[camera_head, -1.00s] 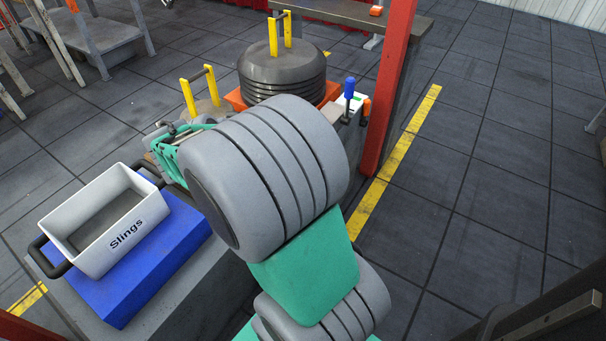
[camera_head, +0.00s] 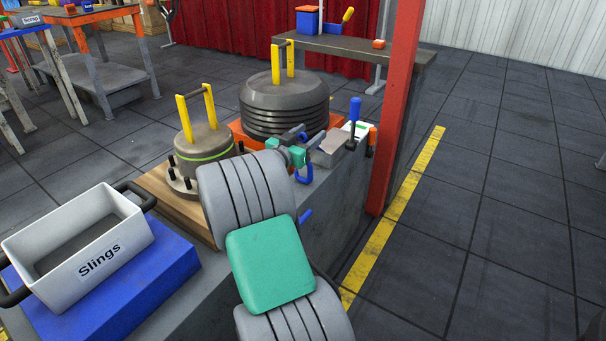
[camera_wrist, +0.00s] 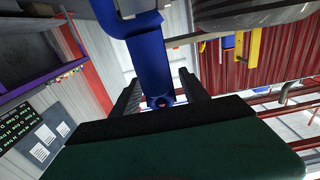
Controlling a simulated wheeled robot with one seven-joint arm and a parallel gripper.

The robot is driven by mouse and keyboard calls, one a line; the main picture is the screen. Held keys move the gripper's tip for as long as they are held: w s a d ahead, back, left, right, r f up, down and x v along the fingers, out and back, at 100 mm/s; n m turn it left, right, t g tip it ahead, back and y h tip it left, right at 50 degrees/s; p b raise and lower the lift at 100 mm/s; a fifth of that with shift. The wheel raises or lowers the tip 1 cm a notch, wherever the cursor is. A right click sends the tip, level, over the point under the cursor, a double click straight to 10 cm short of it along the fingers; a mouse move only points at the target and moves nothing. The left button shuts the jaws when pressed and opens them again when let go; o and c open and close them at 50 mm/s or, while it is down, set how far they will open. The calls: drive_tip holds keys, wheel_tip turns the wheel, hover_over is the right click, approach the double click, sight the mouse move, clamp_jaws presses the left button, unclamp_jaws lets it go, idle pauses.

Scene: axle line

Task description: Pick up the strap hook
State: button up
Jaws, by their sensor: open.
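My gripper (camera_head: 305,140) is over the right side of the bench top, partly hidden by my own grey and green arm. In the wrist view, its two dark fingers (camera_wrist: 161,90) stand apart. A blue piece (camera_wrist: 148,52), which looks like the strap hook, reaches down from the top of that view into the gap between the fingers. Its lower end has a small round hole. In the head view, a blue curved loop (camera_head: 305,175), probably the same hook, shows just below my gripper. Whether the fingers touch it cannot be told.
A white Slings bin (camera_head: 75,250) stands on a blue block (camera_head: 165,270) at left. A stack of dark discs (camera_head: 285,100) and a grey weight with a yellow handle (camera_head: 205,145) stand close behind my gripper. A red post (camera_head: 390,110) rises at right.

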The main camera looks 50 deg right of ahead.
drive_tip(key=shift+c, duration=0.5)
clamp_jaws()
idle(0.8)
drive_tip(key=shift+r, duration=0.2)
